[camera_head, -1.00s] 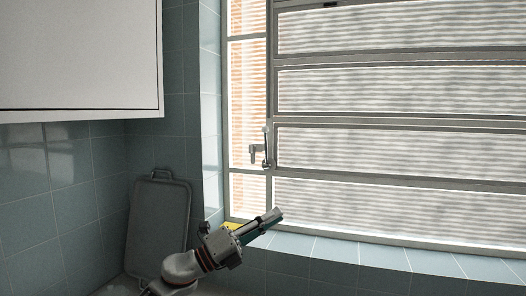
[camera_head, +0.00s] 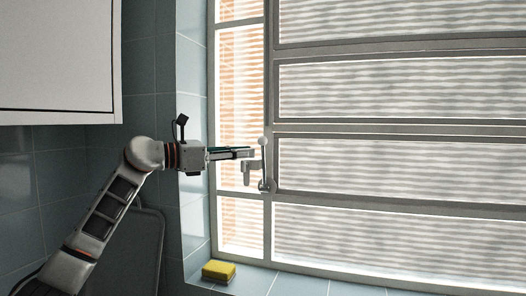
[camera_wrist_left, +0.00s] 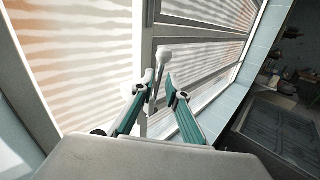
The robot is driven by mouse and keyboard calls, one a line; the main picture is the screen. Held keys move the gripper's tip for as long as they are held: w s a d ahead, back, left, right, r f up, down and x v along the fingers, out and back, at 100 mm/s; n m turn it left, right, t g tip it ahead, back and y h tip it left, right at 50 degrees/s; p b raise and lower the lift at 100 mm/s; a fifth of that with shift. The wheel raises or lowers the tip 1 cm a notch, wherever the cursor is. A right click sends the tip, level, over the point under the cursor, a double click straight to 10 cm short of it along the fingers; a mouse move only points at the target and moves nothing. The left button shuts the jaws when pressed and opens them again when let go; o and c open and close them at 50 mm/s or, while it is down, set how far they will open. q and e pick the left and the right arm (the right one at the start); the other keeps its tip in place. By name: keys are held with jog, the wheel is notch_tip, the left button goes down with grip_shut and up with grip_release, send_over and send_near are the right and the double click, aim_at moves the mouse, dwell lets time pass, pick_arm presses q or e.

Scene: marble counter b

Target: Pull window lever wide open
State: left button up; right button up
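The window lever (camera_head: 264,165) is a thin upright metal rod with a pale knob on top, mounted on the frame post of the louvred window (camera_head: 390,165). It also shows in the left wrist view (camera_wrist_left: 161,63), lying between and beyond the fingertips. My left gripper (camera_head: 252,154) reaches in from the left at the height of the lever's upper part, its tips close beside the rod. The left wrist view shows its two teal fingers (camera_wrist_left: 158,84) apart, with a gap between them. Whether a finger touches the lever is unclear. My right gripper is not in view.
A yellow sponge (camera_head: 218,271) lies on the tiled sill below the lever. A white cabinet (camera_head: 60,60) hangs at upper left. A grey board (camera_head: 145,250) leans on the wall behind my left arm.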

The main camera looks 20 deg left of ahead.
aim_at(263, 163)
pick_arm(q)
jog(key=p+x, duration=0.1)
jog(key=x, duration=0.5)
jog(key=shift+d, duration=0.1)
grip_shut()
